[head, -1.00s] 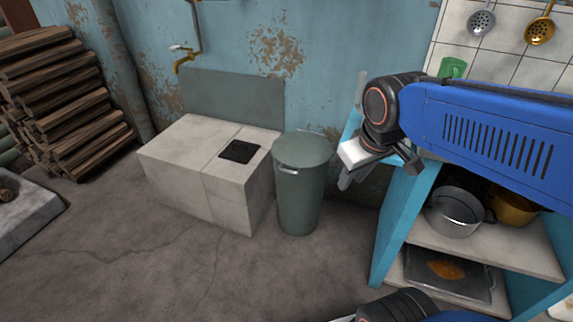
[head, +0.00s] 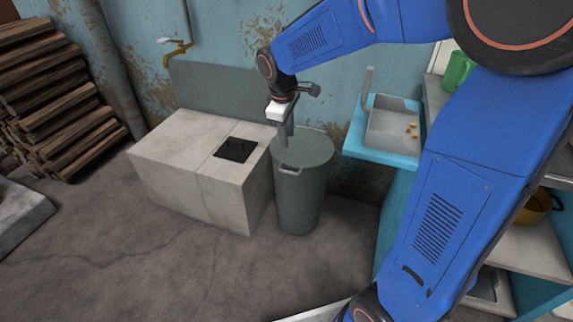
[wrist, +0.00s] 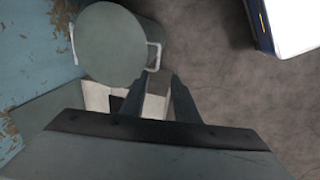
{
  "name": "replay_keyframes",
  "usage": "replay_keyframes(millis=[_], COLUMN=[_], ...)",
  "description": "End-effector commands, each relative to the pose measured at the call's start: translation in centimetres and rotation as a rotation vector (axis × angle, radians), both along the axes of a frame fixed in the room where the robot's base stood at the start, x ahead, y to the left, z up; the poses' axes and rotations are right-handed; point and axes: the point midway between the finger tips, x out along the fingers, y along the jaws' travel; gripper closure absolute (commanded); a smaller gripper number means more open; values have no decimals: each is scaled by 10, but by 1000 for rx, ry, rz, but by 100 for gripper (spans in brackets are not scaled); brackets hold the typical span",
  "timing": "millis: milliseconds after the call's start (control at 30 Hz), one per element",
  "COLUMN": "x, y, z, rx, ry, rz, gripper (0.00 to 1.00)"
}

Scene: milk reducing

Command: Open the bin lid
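The bin (head: 298,205) is a grey-green round metal can standing on the floor, with its flat lid (head: 308,151) lying shut on top. A pale handle (head: 290,171) sticks out at its front rim. My gripper (head: 284,145) points down over the left part of the lid, close to the front handle. In the wrist view the lid (wrist: 108,45) is at upper left, and the handle (wrist: 155,55) lies just beyond the fingertips. The two fingers of my gripper (wrist: 157,82) are apart with nothing between them. Contact with the handle cannot be told.
A pale block counter (head: 195,165) with a black square plate (head: 236,150) stands close left of the bin. A blue shelf unit with a sink (head: 392,130) stands to the right. Stacked logs (head: 55,90) are at far left. The floor in front is clear.

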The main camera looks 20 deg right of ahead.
Motion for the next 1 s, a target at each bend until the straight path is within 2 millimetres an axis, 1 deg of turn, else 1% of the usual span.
replay_keyframes(millis=[100, 233, 367, 1000], x=[6, 8, 10, 28], y=[3, 3, 1, -12], z=[-5, -13, -29, -139], rx=[-7, -8, -8, -9], ry=[7, 10, 11, 11], rz=[19, 23, 22, 22], gripper=[72, 72, 72, 72])
